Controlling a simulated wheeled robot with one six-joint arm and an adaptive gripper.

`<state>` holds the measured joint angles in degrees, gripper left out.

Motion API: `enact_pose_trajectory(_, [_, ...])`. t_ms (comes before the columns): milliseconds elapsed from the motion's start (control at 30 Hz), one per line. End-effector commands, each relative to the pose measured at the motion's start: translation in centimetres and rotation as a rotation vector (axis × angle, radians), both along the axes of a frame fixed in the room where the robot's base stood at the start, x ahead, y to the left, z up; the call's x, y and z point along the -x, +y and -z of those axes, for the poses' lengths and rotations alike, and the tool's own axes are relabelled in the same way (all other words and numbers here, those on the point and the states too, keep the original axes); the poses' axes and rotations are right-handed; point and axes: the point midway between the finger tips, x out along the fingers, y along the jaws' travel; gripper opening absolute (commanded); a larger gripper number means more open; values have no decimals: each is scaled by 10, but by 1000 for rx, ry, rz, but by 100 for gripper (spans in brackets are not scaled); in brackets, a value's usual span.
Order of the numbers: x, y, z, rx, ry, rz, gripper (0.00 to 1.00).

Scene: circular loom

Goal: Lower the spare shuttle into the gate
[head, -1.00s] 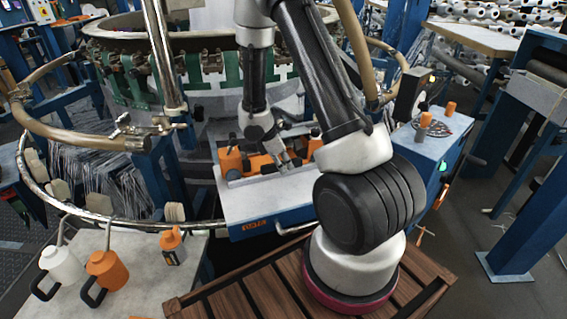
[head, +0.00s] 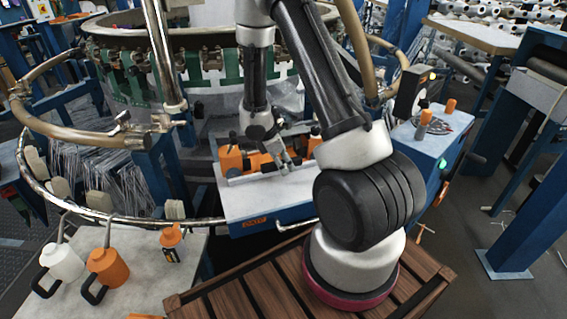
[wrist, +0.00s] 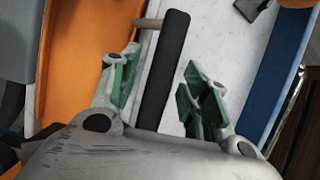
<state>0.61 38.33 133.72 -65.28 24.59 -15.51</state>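My gripper (head: 284,156) is low over a pale bench top (head: 290,190), just in front of an orange fixture (head: 232,160) with dark knobs. In the wrist view its two green-padded fingers (wrist: 160,90) stand well apart. A black bar (wrist: 165,70) with a tan pin at its side runs between them, nearer the left finger, and clear gaps show on both sides. I cannot tell whether the bar belongs to the spare shuttle or to the fixture. A broad orange surface (wrist: 85,60) lies left of the fingers. I cannot pick out the gate with certainty.
The circular loom's ring with green parts (head: 140,85) stands behind the bench. A blue cabinet (head: 425,150) is on the right. A side table (head: 185,265) at lower left holds a white jug (head: 62,263) and an orange jug (head: 106,268). A tan hose rail curves at left.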

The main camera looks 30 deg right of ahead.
Motion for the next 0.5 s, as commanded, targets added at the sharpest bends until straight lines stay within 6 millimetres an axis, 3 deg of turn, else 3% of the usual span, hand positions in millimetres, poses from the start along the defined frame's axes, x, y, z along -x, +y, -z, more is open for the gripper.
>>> enact_pose_trajectory(267, [0, 1, -3, 0, -1, -1, 46])
enact_pose_trajectory(500, [-4, 17, -40, 2, -6, -3, 46])
